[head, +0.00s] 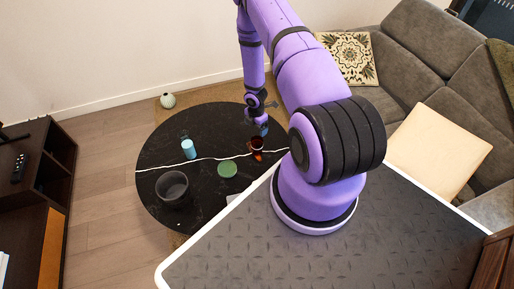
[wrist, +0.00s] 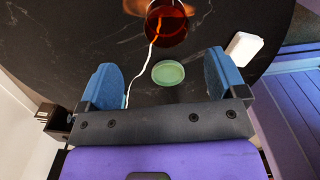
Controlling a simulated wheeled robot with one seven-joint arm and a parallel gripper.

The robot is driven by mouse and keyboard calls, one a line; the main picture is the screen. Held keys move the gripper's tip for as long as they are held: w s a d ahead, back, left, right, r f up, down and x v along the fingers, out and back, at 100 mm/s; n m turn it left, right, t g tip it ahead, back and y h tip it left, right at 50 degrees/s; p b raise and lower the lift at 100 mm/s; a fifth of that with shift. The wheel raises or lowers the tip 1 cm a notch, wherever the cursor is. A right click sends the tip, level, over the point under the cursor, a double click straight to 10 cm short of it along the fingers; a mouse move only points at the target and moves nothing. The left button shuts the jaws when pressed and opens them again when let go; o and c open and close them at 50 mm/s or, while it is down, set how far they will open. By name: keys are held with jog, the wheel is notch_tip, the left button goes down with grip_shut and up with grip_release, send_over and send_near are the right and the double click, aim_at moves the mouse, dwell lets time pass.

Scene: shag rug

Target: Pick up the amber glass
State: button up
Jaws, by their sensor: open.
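The amber glass (head: 256,145) stands on the round black table (head: 210,120), right of its middle in the head view. My gripper (head: 263,131) is just above and behind the glass in the head view. In the wrist view my gripper (wrist: 160,64) has its two blue fingers spread wide with nothing between them. The glass shows beyond the fingertips, apart from both.
A green round dish (head: 228,168) lies near the glass; it also shows in the wrist view (wrist: 168,73). A light blue cylinder (head: 189,149) and a dark bowl (head: 172,190) stand left. A white object (wrist: 243,47) lies at the right in the wrist view. A sofa (head: 405,60) stands behind right.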

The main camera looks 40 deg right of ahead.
aim_at(257, 146)
jog(key=shift+s+a+f, duration=0.1)
jog(key=shift+s+f, duration=0.1)
jog(key=shift+f, duration=2.85)
jog(key=shift+s+f, duration=0.2)
jog(key=shift+f, duration=2.85)
jog(key=shift+c, duration=0.2)
jog(key=c, duration=1.1)
